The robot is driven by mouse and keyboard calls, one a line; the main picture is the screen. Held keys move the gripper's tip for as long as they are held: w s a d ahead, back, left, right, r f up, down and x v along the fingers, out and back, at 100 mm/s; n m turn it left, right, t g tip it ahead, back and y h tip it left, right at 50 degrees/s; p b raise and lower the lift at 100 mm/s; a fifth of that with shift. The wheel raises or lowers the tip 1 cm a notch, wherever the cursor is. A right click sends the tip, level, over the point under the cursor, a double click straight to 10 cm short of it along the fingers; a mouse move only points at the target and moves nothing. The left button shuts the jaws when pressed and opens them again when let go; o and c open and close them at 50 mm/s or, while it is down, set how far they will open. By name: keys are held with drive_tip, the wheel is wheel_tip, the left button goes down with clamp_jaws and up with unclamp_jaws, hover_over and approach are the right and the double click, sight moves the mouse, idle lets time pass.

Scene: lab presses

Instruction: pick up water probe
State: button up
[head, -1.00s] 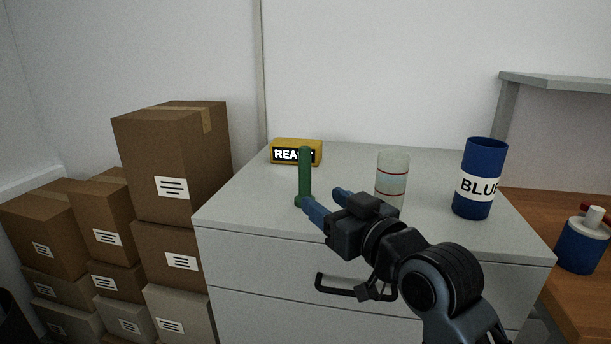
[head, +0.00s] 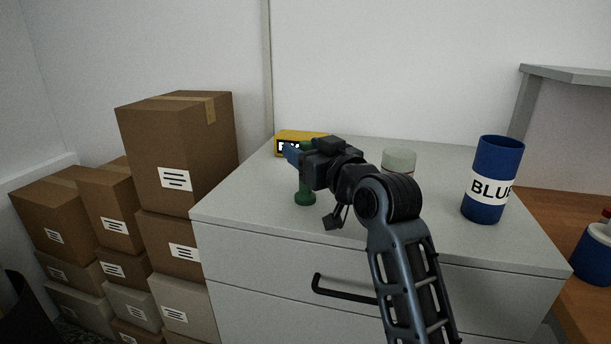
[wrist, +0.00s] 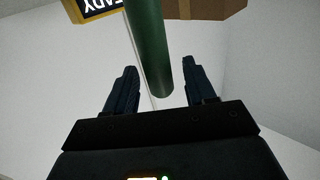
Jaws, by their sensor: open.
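The upright green rod with a round foot (head: 305,192), which I take for the water probe, stands on the grey cabinet top (head: 245,195). My gripper (head: 291,153) is at the rod's upper part in the head view and hides much of it. In the wrist view my gripper (wrist: 160,78) is open, with one blue finger on each side of the green rod (wrist: 150,45). The rod's near end shows between the fingers, with a gap on both sides.
A yellow box with a black sign (head: 312,137) stands behind the rod. A pale jar (head: 399,159) is partly hidden by my arm. A blue canister (head: 487,205) stands at the right of the cabinet. Brown cartons (head: 165,140) are stacked at the left.

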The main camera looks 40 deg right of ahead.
drive_tip(key=shift+w, duration=0.2)
drive_tip(key=shift+c, duration=0.5)
clamp_jaws()
